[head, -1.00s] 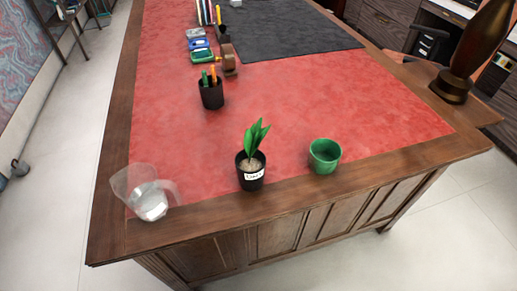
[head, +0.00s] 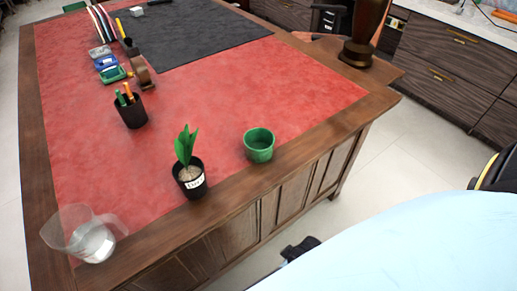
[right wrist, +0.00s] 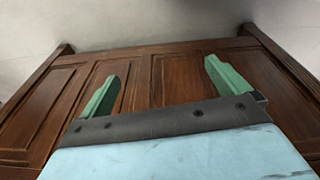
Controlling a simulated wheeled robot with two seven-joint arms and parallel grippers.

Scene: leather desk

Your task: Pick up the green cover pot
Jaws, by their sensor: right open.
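The green cover pot (head: 259,146) stands upright and looks empty on the red leather near the desk's front edge, in the head view. It is right of a small potted plant (head: 190,177) with a white label on its black pot. My right gripper (right wrist: 161,70) is open and empty in the right wrist view, its two green fingers apart in front of the wooden desk panels. The pot does not show in that view. My left gripper is not in view.
A clear jug (head: 86,235) stands at the desk's front left corner. A black pen cup (head: 130,110) stands farther back. A dark brown vase (head: 364,32) is at the far right. The leather (head: 240,85) behind the green pot is clear.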

